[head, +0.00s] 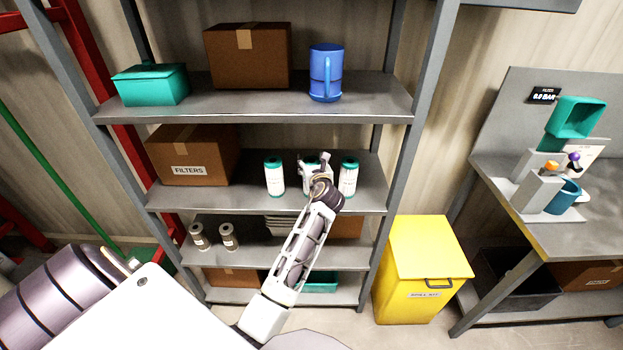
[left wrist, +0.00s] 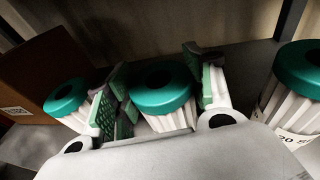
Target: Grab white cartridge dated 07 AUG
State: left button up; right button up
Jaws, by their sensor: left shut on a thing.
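Three white cartridges with green caps stand in a row on the second shelf from the top: a left one (head: 274,176), a middle one mostly hidden by my gripper, and a right one (head: 348,178). My left gripper (head: 316,168) is at the middle one. In the left wrist view its green-padded fingers are on either side of the middle cartridge (left wrist: 162,90), shut on it. The left cartridge (left wrist: 68,98) and right cartridge (left wrist: 299,75) stand apart from it. The right one's label partly reads "20 S". The middle one's date is hidden. My right gripper is not in view.
A "FILTERS" box (head: 192,158) stands left of the cartridges. Two grey-brown canisters (head: 228,237) are on the shelf below. A blue mug (head: 326,74) and a teal box (head: 150,84) are above. A yellow bin (head: 423,268) stands right of the shelf unit.

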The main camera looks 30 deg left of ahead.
pick_arm(q)
jog(key=c, duration=0.6)
jog(key=shift+o, duration=0.2)
jog(key=shift+r, duration=0.2)
jog(key=shift+r, duration=1.6)
jog(key=f+b+v, duration=0.1)
jog(key=f+v, duration=0.2)
jog(key=v, duration=1.4)
jog(key=shift+s+d, duration=0.4)
jog(key=shift+s, duration=0.1)
jog(key=shift+f, duration=0.1)
